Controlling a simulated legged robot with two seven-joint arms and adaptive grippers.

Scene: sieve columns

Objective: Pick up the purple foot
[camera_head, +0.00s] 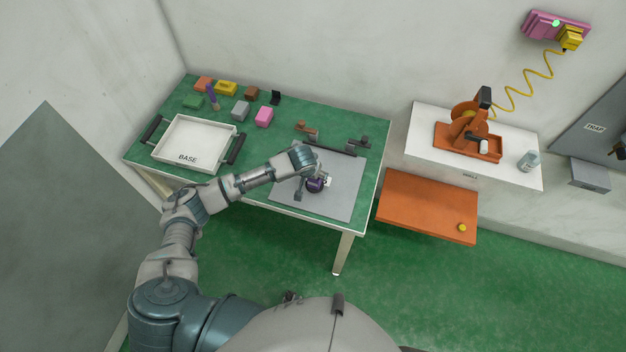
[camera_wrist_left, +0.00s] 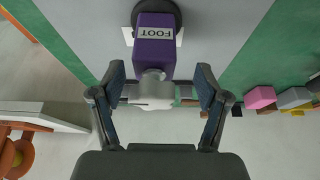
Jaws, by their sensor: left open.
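The purple foot (camera_wrist_left: 155,38) is a block with a "FOOT" label, a dark round end and a pale metal knob on its near end. It sits over the grey mat (camera_head: 335,205) on the green table. The head view shows only a small part of the purple foot (camera_head: 315,186), the rest hidden by my gripper. My left gripper (camera_head: 312,187) is open close to it. In the left wrist view, the fingers of my left gripper (camera_wrist_left: 160,78) stand on both sides of the metal knob, with gaps visible. My right gripper is not in view.
A white tray marked "BASE" (camera_head: 176,131) with dark handles stands left on the table (camera_head: 376,128). Several coloured blocks lie behind it, including a pink one (camera_head: 264,117). Dark brackets stand behind the mat. An orange panel (camera_head: 420,215) and white shelf (camera_head: 520,172) are to the right.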

